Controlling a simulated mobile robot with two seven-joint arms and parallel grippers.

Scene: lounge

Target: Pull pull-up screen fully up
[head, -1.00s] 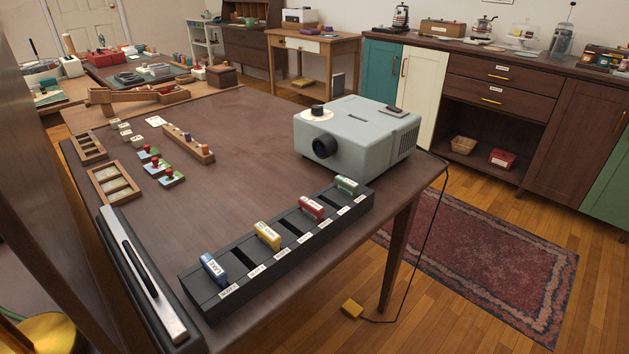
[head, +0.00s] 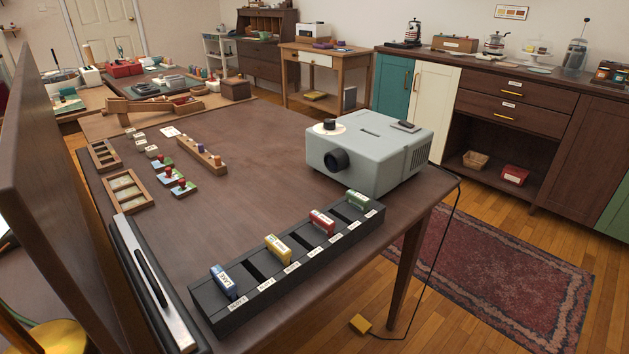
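The pull-up screen is most likely the long black case with a silver top strip and a dark handle bar (head: 148,278), lying along the left edge of the brown table (head: 250,130). The strip lies flat on the case, and no screen fabric shows above it. Neither of my grippers is in the head view.
A grey projector (head: 370,150) stands at the table's right side, its cable hanging to the floor. A black slotted rack (head: 262,290) with several coloured cartridges lies beside the case. A dark upright panel (head: 60,190) rises at the left. Wooden trays (head: 128,190) lie behind the case.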

